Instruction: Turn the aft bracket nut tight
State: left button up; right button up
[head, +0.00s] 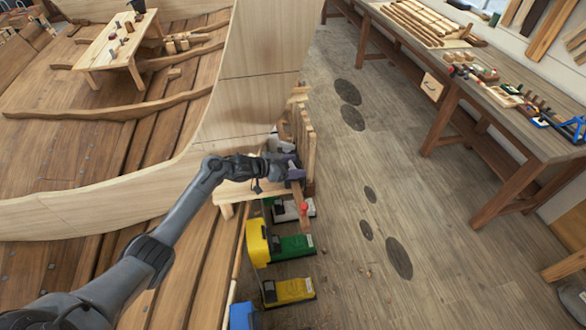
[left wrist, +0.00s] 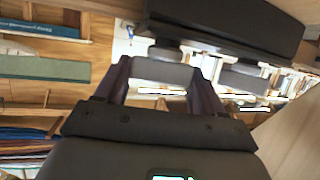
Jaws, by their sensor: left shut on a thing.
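My left gripper (head: 292,167) is at the edge of the pale wooden hull (head: 240,105), low on its right side, with its arm coming in from the lower left. In the left wrist view, its two dark purple fingers (left wrist: 162,78) stand on either side of a grey round nut (left wrist: 165,74) under a dark bracket bar (left wrist: 225,30) and are shut on it. A second grey nut (left wrist: 244,80) sits on the same bar, to the right, outside the fingers. In the head view, the gripper and hull hide the nuts. My right gripper is not in view.
Green (head: 292,246) and yellow (head: 289,291) tools stand on the floor below the gripper. Upright wooden pieces (head: 307,140) stand close to its right. A long workbench (head: 500,125) with small parts runs along the right.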

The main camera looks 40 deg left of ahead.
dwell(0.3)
pick_arm(q)
jog(key=o, duration=1)
jog(key=shift+c, duration=0.2)
jog(key=b+v, duration=0.1)
jog(key=v, duration=0.9)
jog(key=shift+s+a+r, duration=0.2)
jog(key=shift+s+a, duration=0.05)
jog(key=shift+a, duration=0.05)
